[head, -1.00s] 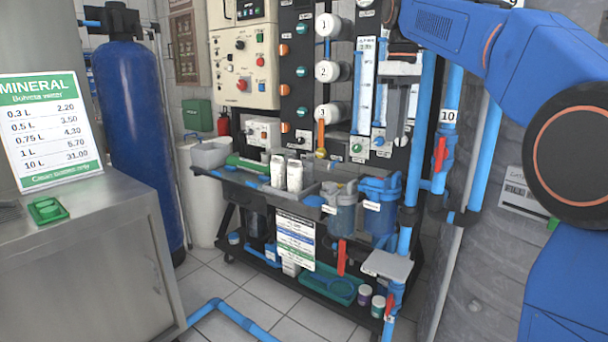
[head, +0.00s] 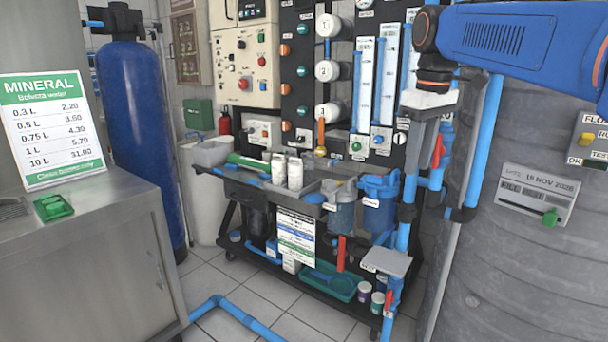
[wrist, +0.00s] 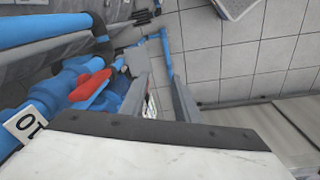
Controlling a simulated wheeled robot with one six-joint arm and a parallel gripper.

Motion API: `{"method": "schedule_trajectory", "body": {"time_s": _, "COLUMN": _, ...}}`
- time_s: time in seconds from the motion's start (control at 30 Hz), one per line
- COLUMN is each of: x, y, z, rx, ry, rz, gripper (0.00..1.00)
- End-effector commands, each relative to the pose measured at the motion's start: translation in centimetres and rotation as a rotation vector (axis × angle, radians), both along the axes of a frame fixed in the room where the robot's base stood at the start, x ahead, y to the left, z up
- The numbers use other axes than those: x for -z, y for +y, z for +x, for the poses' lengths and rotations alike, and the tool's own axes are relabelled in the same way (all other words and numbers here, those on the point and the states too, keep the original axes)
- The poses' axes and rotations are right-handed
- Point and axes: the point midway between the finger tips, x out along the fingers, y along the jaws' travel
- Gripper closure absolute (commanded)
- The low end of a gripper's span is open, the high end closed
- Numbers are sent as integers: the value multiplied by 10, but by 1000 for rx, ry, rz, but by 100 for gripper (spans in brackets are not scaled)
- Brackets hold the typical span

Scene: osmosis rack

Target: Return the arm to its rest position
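My arm reaches in from the upper right of the head view, its blue link level across the top. My gripper (head: 412,165) hangs from it, pointing down, in front of the blue pipes at the right end of the rack. In the wrist view its pale body fills the bottom, and two grey fingers (wrist: 166,105) stand apart with nothing held between them. The red valve handle (wrist: 90,85) and the tag marked 10 (wrist: 25,122) are left of the fingers in that view. I cannot tell whether the gripper touches the pipes.
A grey tank (head: 520,270) with a date plate stands at the right. A steel counter (head: 90,250) and blue cylinder (head: 138,120) are at the left. Tiled floor shows between, crossed by a blue pipe (head: 235,312).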

Motion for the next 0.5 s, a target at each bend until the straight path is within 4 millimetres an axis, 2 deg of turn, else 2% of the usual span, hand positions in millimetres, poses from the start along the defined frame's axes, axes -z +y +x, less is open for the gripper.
{"method": "schedule_trajectory", "body": {"time_s": 0.03, "x": 9, "y": -4, "z": -15, "rx": 28, "ry": -14, "rz": 4, "gripper": 71}}
{"method": "schedule_trajectory", "body": {"time_s": 0.27, "x": 59, "y": -17, "z": -72, "rx": 161, "ry": -79, "rz": 28, "gripper": 71}}
{"method": "schedule_trajectory", "body": {"time_s": 0.5, "x": 123, "y": -28, "z": -131, "rx": 298, "ry": -148, "rz": 58, "gripper": 71}}
